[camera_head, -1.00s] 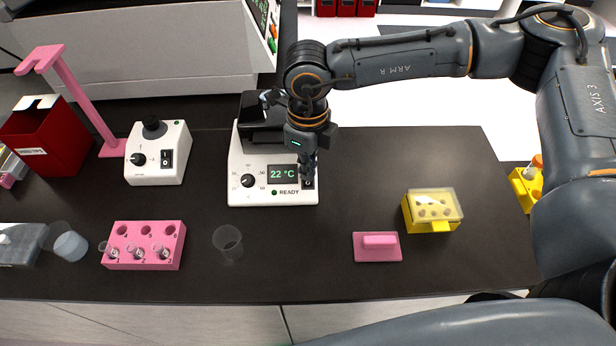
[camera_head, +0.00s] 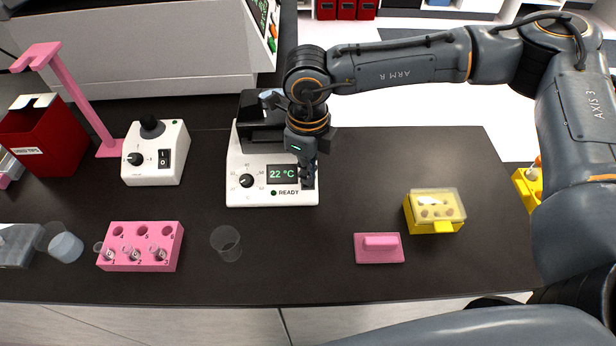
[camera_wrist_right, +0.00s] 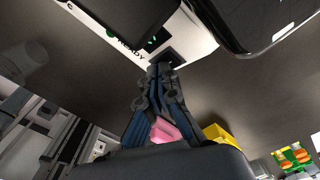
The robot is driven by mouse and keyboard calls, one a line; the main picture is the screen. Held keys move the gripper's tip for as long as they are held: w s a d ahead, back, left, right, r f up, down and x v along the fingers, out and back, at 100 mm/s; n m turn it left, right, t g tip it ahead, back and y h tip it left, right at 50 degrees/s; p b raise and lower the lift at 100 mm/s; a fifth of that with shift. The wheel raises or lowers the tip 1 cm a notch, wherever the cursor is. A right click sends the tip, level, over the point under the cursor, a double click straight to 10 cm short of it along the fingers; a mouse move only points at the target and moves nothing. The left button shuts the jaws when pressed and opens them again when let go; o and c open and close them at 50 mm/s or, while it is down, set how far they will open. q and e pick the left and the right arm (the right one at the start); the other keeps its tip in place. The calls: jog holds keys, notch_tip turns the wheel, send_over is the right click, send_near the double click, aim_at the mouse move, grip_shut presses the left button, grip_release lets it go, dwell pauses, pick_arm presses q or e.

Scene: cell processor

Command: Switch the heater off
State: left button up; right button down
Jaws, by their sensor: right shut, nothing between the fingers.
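The heater (camera_head: 240,193) is a white box with a black top block, a knob, a display reading 22 °C and a READY label with a green lamp. My right gripper (camera_head: 307,183) is shut and empty, its fingertips at the right end of the heater's front panel, over the spot of the power switch. The fingers hide most of the switch in the head view. In the right wrist view the shut fingertips (camera_wrist_right: 158,70) are at the dark switch (camera_wrist_right: 176,55) on the heater's white panel (camera_wrist_right: 203,42); I cannot tell whether they touch. My left gripper is not in view.
A white vortex-type device (camera_head: 150,175) with its own rocker switch stands left of the heater. A pink tube rack (camera_head: 140,262), a clear cup (camera_head: 226,243), a pink block (camera_head: 379,248) and a yellow box (camera_head: 434,212) stand in front.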

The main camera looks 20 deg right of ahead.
jog(key=shift+f, duration=0.25)
jog(key=shift+r+p, duration=0.3)
jog(key=shift+r, duration=0.85)
jog(key=shift+r+p, duration=0.85)
jog(key=shift+r, duration=1.6)
